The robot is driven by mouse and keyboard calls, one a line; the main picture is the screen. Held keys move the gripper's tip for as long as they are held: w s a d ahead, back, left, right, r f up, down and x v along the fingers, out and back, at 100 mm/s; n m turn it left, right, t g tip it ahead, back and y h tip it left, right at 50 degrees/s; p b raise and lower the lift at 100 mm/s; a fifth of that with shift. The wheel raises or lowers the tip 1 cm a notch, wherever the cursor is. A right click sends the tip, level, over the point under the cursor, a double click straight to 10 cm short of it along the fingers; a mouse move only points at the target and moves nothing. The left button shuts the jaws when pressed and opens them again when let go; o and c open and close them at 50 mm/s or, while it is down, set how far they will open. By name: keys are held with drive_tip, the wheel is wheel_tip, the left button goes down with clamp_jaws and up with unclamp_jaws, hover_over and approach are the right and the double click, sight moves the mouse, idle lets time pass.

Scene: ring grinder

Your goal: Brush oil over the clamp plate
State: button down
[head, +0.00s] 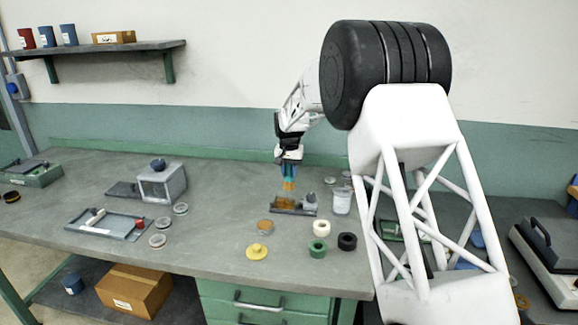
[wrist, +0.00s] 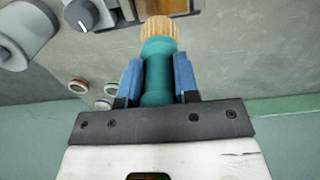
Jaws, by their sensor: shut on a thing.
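My gripper (head: 289,170) is shut on a brush (wrist: 158,70) with a teal handle and tan bristles. The blue fingers (wrist: 159,80) grip the handle from both sides in the wrist view. In the head view the bristles (head: 289,186) point down, just above the clamp plate (head: 284,203). The plate looks amber-brown and lies on a small grey fixture with a dark knob (head: 310,198). In the wrist view the fixture's knob (wrist: 80,14) and a brown edge of the plate (wrist: 168,6) show at the top. I cannot tell whether the bristles touch the plate.
A whitish cup (head: 341,201) stands close right of the fixture; it also shows in the wrist view (wrist: 22,35). Several rings and discs lie in front, including a yellow one (head: 257,251) and a black one (head: 347,242).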

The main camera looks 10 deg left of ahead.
sight(288, 183)
drive_tip(key=shift+f, duration=1.6)
drive_tip(key=shift+s+f, duration=0.4)
drive_tip(key=shift+s, duration=0.05)
drive_tip(key=shift+s+f, duration=0.2)
drive_tip(key=shift+s, duration=0.45)
drive_tip(key=shift+s+r, duration=0.15)
drive_tip(key=shift+s, duration=0.75)
drive_tip(key=shift+w, duration=2.1)
drive_tip(key=shift+s+r, duration=0.1)
drive_tip(key=shift+r, duration=3.8)
drive_tip(key=shift+s, duration=0.15)
